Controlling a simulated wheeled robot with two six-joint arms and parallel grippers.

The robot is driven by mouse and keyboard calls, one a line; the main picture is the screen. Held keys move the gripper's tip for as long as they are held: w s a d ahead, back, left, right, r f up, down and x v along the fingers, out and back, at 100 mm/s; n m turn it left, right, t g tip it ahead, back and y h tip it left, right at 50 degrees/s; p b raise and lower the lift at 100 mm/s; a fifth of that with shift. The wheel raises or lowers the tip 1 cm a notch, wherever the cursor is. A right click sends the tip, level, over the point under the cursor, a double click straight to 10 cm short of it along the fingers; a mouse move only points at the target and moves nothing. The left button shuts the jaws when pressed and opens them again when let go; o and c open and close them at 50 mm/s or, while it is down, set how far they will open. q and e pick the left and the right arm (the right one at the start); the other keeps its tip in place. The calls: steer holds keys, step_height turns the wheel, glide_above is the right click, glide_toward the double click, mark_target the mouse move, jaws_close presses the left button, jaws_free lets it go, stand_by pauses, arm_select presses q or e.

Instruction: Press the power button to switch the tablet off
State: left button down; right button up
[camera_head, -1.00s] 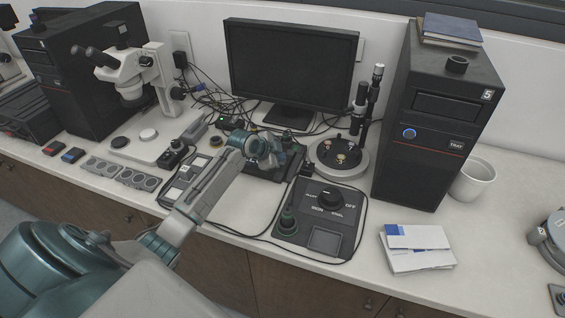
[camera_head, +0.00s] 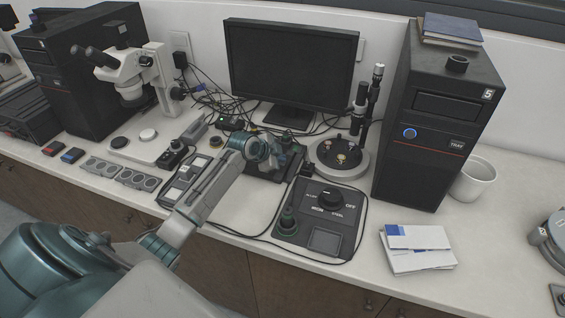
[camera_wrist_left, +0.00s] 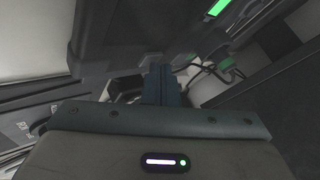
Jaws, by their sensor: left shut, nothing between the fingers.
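My left gripper (camera_head: 288,146) reaches in from the left over the bench, in front of the monitor. In the left wrist view its narrow blue-grey fingers (camera_wrist_left: 161,84) are together, with nothing between them. A dark, flat-sided device (camera_wrist_left: 135,30), possibly the tablet, fills the upper middle of the wrist view, close beyond the fingers. In the head view a dark device (camera_head: 262,174) lies under the gripper, largely covered by it. I cannot make out a power button or a lit screen, nor whether the fingers touch the device. My right gripper is out of view.
A monitor (camera_head: 290,68) stands behind, with tangled cables (camera_head: 215,100) to its left. A control box with a dial (camera_head: 322,218) lies in front right. A round stage (camera_head: 338,158) and a black tower (camera_head: 432,115) stand to the right. A microscope (camera_head: 130,72) is at left.

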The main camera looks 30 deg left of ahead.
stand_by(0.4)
arm_select(q)
steer(key=shift+r+p, duration=0.7)
steer(key=shift+r, duration=0.05)
step_height(320, 180, up, 5)
steer(key=p, duration=0.4)
steer(key=shift+s+f, duration=0.1)
steer(key=shift+f, duration=0.05)
stand_by(0.6)
